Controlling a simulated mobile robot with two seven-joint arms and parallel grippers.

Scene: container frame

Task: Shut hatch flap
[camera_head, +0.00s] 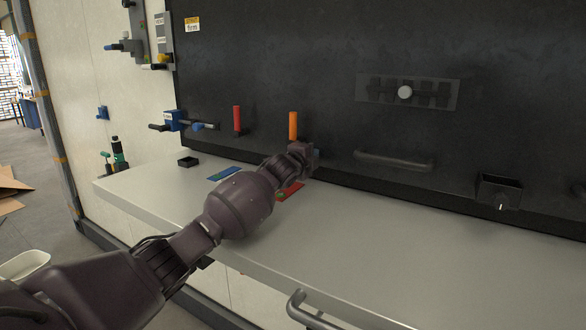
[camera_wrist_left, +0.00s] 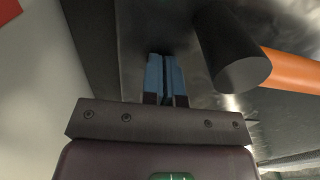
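No part is clearly marked as the hatch flap. A light grey flat panel (camera_head: 330,235) juts out level from the foot of the black wall (camera_head: 300,60); I cannot tell whether it is the flap. A curved metal handle (camera_head: 312,316) shows at its front edge. My left gripper (camera_head: 316,154) is over the back of the panel, close to the wall, just below the orange handle (camera_head: 293,125). In the left wrist view its blue fingers (camera_wrist_left: 166,74) are together with nothing seen between them. A dark cylinder end (camera_wrist_left: 243,72) and an orange bar (camera_wrist_left: 292,70) are beside them. My right gripper is not in view.
A red handle (camera_head: 237,118) stands left of the orange one. Blue and red flat pieces lie on the panel.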

